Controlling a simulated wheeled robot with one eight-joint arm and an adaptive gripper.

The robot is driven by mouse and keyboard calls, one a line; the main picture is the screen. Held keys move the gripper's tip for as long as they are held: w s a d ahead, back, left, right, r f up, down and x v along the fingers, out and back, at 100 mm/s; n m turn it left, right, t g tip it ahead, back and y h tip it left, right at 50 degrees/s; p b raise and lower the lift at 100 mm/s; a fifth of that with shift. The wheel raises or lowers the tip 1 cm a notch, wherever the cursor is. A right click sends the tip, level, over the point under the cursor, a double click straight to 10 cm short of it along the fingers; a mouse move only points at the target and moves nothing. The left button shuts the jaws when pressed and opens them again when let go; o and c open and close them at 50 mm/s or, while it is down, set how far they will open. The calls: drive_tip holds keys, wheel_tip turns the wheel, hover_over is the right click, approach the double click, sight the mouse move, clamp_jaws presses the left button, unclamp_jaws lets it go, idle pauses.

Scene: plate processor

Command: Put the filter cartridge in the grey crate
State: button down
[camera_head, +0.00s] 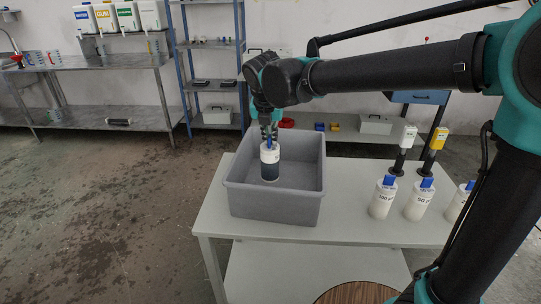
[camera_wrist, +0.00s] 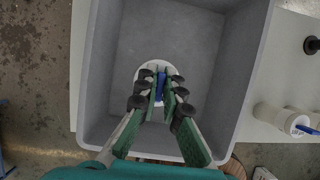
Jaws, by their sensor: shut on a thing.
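The filter cartridge (camera_head: 270,163) is a cylinder with a white top, a dark lower body and a blue tab on top. My gripper (camera_head: 268,137) is shut on its blue tab from above. In the wrist view, my gripper (camera_wrist: 158,95) pinches the blue tab, and the round white top of the cartridge (camera_wrist: 146,72) shows below it. The grey crate (camera_head: 277,207) stands on the white table. The cartridge is upright inside the crate's outline, within its walls. I cannot tell whether its base touches the crate floor. The crate (camera_wrist: 100,60) surrounds my gripper in the wrist view.
Several white cartridges with blue tabs, such as one (camera_head: 383,197), stand on the white table (camera_head: 345,225) right of the crate. Behind them are posts with a white (camera_head: 408,137) and a yellow head (camera_head: 438,139). A round wooden top (camera_head: 355,293) is in front.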

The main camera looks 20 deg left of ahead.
sight(270, 155)
drive_tip(key=shift+f, duration=3.3)
drive_tip(key=c, duration=1.7)
unclamp_jaws()
drive_tip(key=shift+f, duration=0.1)
drive_tip(key=v, duration=1.2)
